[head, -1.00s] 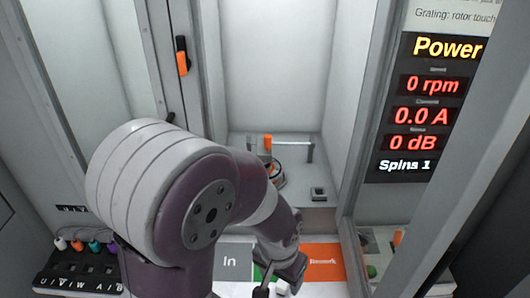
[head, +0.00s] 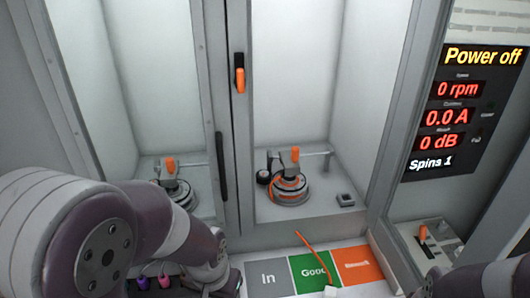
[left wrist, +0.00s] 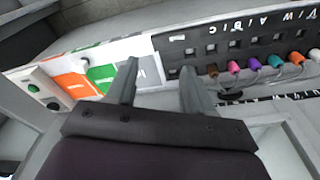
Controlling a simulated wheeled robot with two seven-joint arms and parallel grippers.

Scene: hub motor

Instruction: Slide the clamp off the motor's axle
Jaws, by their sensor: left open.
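The hub motor (head: 291,190) sits inside the cabinet in the head view, a round grey and orange body on a fixture. An upright orange part (head: 295,155) stands above it, with a grey bar reaching right. I cannot tell for sure which of these parts is the clamp, and the axle is too small to make out. My left arm lies at the lower left of the head view, apart from the motor. My left gripper (left wrist: 158,78) is open and empty in the left wrist view, near the labelled mats and socket panel. My right gripper is out of view.
In, Good and orange mats (head: 268,279) lie before the cabinet, with an orange cable (head: 315,255) over them. A socket panel (left wrist: 235,45) holds several coloured plugs. An orange handle (head: 240,75) is on the upright frame. The left pane shows a similar motor shape, perhaps reflected. The display (head: 465,110) reads Power off.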

